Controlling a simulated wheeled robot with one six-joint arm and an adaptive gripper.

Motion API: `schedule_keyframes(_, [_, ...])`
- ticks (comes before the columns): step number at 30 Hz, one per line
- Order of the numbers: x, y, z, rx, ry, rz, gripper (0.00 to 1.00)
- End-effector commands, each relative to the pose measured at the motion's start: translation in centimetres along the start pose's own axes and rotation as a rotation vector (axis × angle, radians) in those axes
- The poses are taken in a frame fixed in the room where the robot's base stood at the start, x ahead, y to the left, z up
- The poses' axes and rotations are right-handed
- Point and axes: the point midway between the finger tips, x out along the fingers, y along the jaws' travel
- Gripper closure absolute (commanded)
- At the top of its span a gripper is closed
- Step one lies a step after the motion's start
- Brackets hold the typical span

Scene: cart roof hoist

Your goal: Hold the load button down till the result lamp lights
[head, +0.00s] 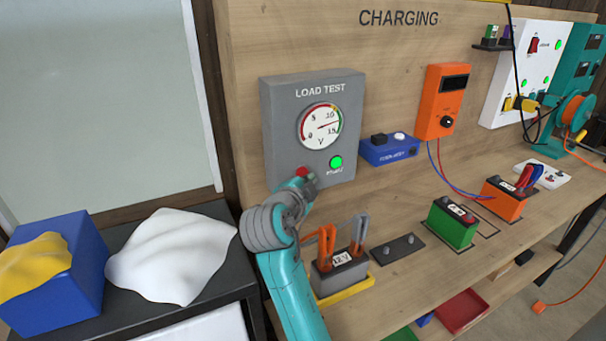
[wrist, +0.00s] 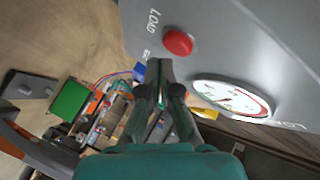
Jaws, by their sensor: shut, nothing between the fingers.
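The grey load tester (head: 282,130) stands against the wooden back board, with "LOAD TEST" above its round dial (head: 320,126). The dial's needle points right, between 10 and 15. The result lamp (head: 336,162) glows green at the lower right. The red load button (head: 302,171) is at the lower left of the tester's face; it also shows in the wrist view (wrist: 178,42), uncovered. My gripper (head: 311,181) is shut and empty, just below and right of the button. In the wrist view my fingertips (wrist: 160,72) appear apart from the button.
A blue box (head: 388,151), an orange meter (head: 443,100), a green battery (head: 452,224) and an orange battery (head: 503,200) are farther right. A white cloth (head: 170,257) lies on the dark cabinet left.

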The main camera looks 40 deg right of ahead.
Motion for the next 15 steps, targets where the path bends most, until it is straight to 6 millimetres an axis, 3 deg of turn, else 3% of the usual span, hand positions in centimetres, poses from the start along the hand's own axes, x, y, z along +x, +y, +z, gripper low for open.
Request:
schedule_keyframes(7, [-0.2, 0.1, -0.1, 0.000, 0.000, 0.000, 1.00])
schedule_keyframes(15, [-1.7, 1.3, -1.2, 0.000, 0.000, 0.001, 1.00])
